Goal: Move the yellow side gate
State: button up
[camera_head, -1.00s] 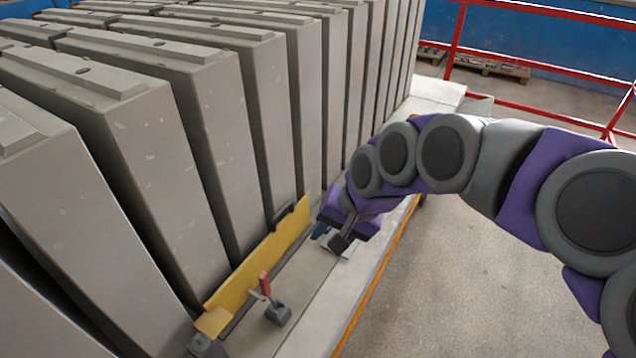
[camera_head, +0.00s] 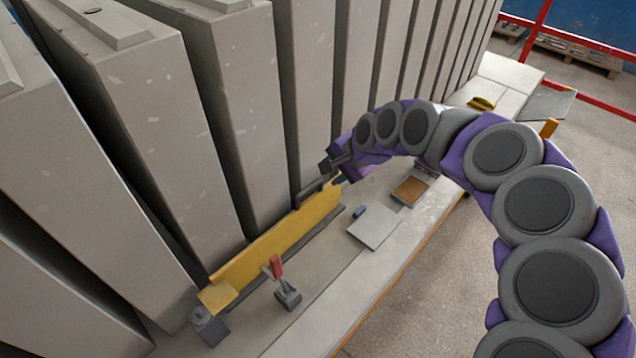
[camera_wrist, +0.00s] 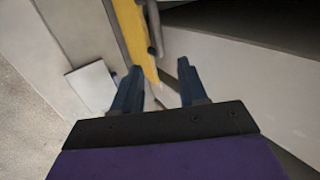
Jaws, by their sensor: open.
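The yellow side gate (camera_head: 275,247) is a long low strip standing along the foot of the grey panels in the head view. A dark handle (camera_head: 314,189) sits at its far end. In the wrist view the gate (camera_wrist: 132,35) runs down from the top, with the dark handle (camera_wrist: 154,28) on its right side. My gripper (camera_head: 330,168) is at the gate's far end, close to the handle. In the wrist view my gripper (camera_wrist: 160,76) is open, its two dark fingers on either side of the gate's end. Whether they touch it I cannot tell.
A toggle clamp with a red handle (camera_head: 277,267) stands in front of the gate. A grey hinge block (camera_head: 208,325) is at its near end. A pale flat plate (camera_head: 376,227) and a brown-topped block (camera_head: 410,190) lie on the ledge. Tall grey panels (camera_head: 165,130) stand close behind.

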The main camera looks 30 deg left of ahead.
aim_at(316, 184)
jog(key=b+x, duration=0.1)
jog(key=x, duration=0.7)
jog(key=shift+d+f, duration=0.15)
jog(key=shift+a+f+b, duration=0.3)
jog(key=shift+a+f, duration=0.05)
jog(key=shift+d, duration=0.1)
grip_shut()
